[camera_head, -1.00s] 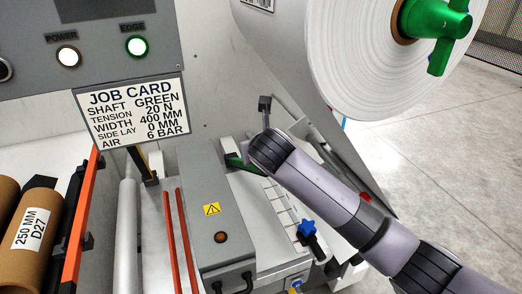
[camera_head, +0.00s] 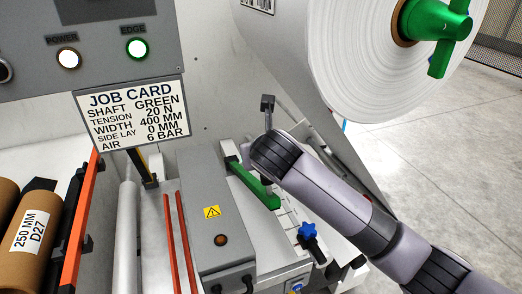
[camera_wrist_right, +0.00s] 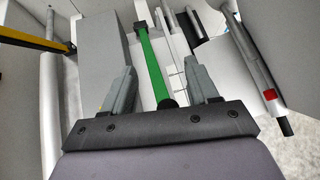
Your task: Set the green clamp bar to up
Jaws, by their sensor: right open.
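The green clamp bar (camera_head: 256,187) lies diagonally over the pale machine bed in the head view, from a pale block at its upper left down to the right. In the right wrist view the bar (camera_wrist_right: 153,62) runs away from me between my right gripper's fingers, with a dark round end near the palm. My right gripper (camera_wrist_right: 159,66) is open, one grey finger on each side of the bar; I see gaps on both sides. In the head view my right wrist hides the fingers. My left gripper is not in view.
A grey box with a warning label (camera_head: 212,212) stands left of the bar. A blue star knob (camera_head: 307,230) is below right. The large white roll (camera_head: 362,60) hangs above right. A job card (camera_head: 132,112) is on the left.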

